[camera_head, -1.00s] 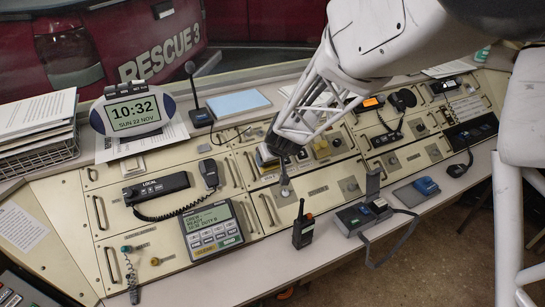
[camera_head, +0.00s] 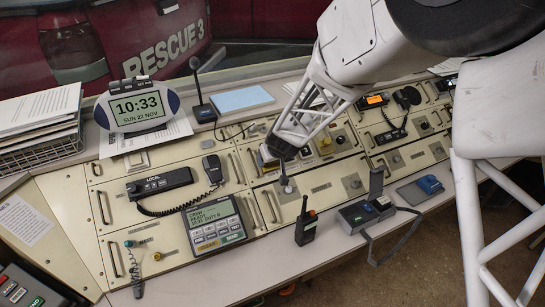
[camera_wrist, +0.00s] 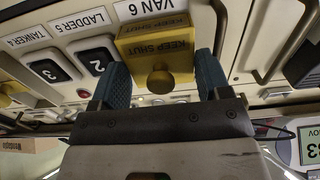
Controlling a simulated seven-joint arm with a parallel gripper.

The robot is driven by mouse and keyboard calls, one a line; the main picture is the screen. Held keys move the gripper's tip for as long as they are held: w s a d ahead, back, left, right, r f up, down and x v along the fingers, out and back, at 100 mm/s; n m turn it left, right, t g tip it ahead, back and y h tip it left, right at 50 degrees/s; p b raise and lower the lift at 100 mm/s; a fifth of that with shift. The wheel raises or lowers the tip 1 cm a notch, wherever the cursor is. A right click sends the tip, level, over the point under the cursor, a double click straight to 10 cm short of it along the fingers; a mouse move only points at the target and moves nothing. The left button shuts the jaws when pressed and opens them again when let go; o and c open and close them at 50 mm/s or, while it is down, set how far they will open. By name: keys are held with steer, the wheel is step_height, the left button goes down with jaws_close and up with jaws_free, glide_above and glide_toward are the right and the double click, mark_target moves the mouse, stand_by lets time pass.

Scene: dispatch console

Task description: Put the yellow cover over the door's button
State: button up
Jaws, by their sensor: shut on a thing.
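In the wrist view the yellow cover (camera_wrist: 152,48), a box marked KEEP SHUT with a round knob, is upside down in the picture. The two blue fingers of my gripper (camera_wrist: 160,78) are shut on it, one at each side of the knob. The cover is at the panel under the VAN 6 label (camera_wrist: 146,10). No button shows there, and I cannot tell whether the cover is fully seated.
Another yellow piece (camera_wrist: 14,90) is at the left of the wrist view. A handset (camera_head: 160,184), a keypad unit (camera_head: 214,224) and a radio (camera_head: 306,222) are nearby on the console and its front ledge.

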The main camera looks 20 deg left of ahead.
stand_by(0.3)
steer(key=o, duration=1)
steer(key=v, duration=0.7)
steer(key=shift+d+r, duration=0.15)
steer(key=shift+r, duration=0.1)
steer(key=shift+s+d+r, duration=0.1)
